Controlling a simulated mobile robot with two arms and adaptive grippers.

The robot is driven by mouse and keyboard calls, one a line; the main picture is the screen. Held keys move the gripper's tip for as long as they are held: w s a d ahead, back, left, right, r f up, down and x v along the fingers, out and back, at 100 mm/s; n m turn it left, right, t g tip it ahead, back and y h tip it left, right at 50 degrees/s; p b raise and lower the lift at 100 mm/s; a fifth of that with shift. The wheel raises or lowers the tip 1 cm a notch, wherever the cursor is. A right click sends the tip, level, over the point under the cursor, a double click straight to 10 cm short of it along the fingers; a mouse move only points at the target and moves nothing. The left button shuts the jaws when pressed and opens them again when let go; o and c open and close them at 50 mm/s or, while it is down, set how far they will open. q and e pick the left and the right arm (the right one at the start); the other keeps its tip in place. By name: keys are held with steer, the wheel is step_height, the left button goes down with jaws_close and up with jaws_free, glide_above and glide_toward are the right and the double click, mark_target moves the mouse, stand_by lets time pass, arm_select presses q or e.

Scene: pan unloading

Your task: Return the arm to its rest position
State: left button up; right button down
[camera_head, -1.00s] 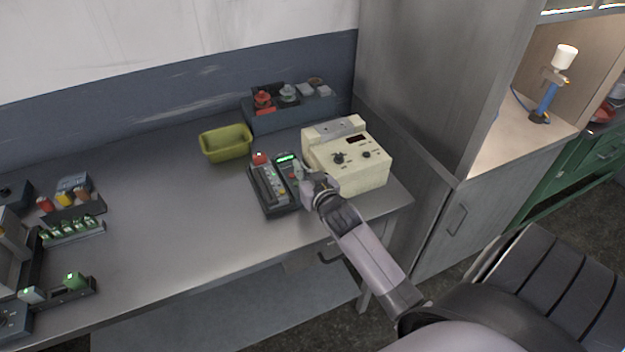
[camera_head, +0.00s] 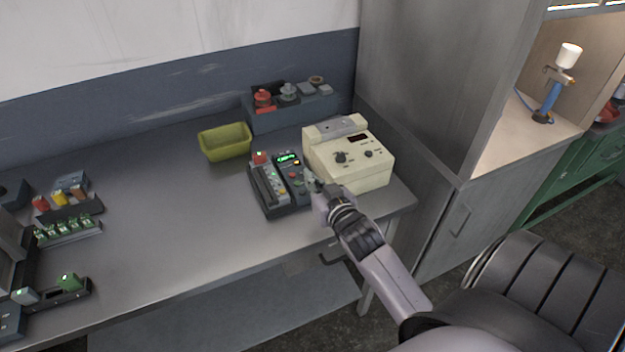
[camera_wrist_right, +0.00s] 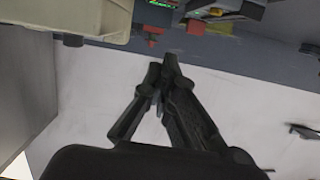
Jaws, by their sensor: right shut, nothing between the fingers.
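My right gripper (camera_head: 312,182) is over the front right part of the grey table (camera_head: 200,240), just right of the dark control box (camera_head: 290,184) and in front of the cream device (camera_head: 345,165). In the right wrist view its black fingers (camera_wrist_right: 162,62) are together with nothing between them. The cream device (camera_wrist_right: 65,15) and small red parts (camera_wrist_right: 155,32) show past the fingertips there. My left gripper is not in view.
A yellow-green bin (camera_head: 225,142) and a blue-grey rack (camera_head: 290,112) stand at the back. Several small items and racks (camera_head: 68,232) are at the left. A metal cabinet (camera_head: 430,90) rises right of the table. The table's middle is clear.

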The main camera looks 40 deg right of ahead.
stand_by(0.4)
steer(key=s+a+f+n+g+y, duration=0.1)
steer(key=s+a+f+n+g, duration=0.1)
steer(key=s+a+f+g, duration=0.45)
steer(key=s+a+f+n+g+y, duration=0.15)
steer(key=s+a, duration=0.25)
steer(key=s, duration=0.6)
steer(key=s+a+f+n+g+y, duration=0.1)
steer(key=s+a+f+g, duration=0.35)
steer(key=s, duration=0.35)
step_height(320, 180, down, 28)
steer(key=s+b, duration=0.2)
steer(key=b, duration=0.1)
steer(key=s+d+f+g+b, duration=0.1)
steer(key=s+d+f, duration=0.1)
steer(key=s+f, duration=1.4)
steer(key=shift+s+d+f+n+g, duration=0.15)
steer(key=shift+d+f+n+g, duration=0.05)
steer(key=shift+f+n+g, duration=0.2)
